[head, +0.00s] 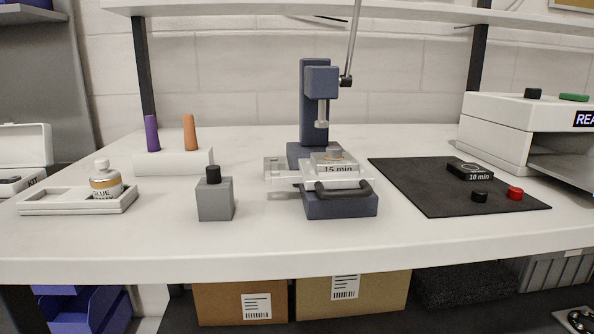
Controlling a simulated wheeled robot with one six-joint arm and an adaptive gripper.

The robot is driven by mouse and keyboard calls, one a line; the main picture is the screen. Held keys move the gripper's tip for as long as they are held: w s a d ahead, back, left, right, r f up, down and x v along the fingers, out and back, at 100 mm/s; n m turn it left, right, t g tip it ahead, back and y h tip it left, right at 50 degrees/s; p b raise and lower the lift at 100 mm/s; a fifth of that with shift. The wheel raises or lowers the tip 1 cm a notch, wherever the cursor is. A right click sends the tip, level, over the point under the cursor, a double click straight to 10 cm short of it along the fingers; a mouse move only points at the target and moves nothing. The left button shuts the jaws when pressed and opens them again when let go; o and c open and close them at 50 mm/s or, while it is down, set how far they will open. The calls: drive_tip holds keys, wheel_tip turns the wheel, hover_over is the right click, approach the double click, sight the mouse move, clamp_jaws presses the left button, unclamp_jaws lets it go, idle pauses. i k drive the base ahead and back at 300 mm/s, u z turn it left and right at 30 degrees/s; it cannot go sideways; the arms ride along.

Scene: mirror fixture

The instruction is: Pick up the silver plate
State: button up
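A blue-grey press-like fixture (315,115) stands at the middle of the table. A pale, silvery, partly see-through plate (285,176) lies across its base and juts out to the left; it may be the silver plate, but I cannot tell for certain. A clear block marked "15 min" (338,163) sits over the plate's middle. A dark curved handle (345,190) crosses the front of the base and hides part of it. My gripper is not in view.
A grey block with a black knob (215,200) stands left of the fixture. Further left are a white tray (75,203) with a glue bottle (106,182) and a white rack (173,163). A black mat (430,195) and white machine (520,130) are right. The table's front is clear.

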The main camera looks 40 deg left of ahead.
sight(318, 161)
drive_tip(key=u, duration=0.3)
drive_tip(key=i, duration=0.45)
drive_tip(key=z, duration=0.7)
drive_tip(key=k, duration=1.3)
drive_tip(key=u, duration=1.9)
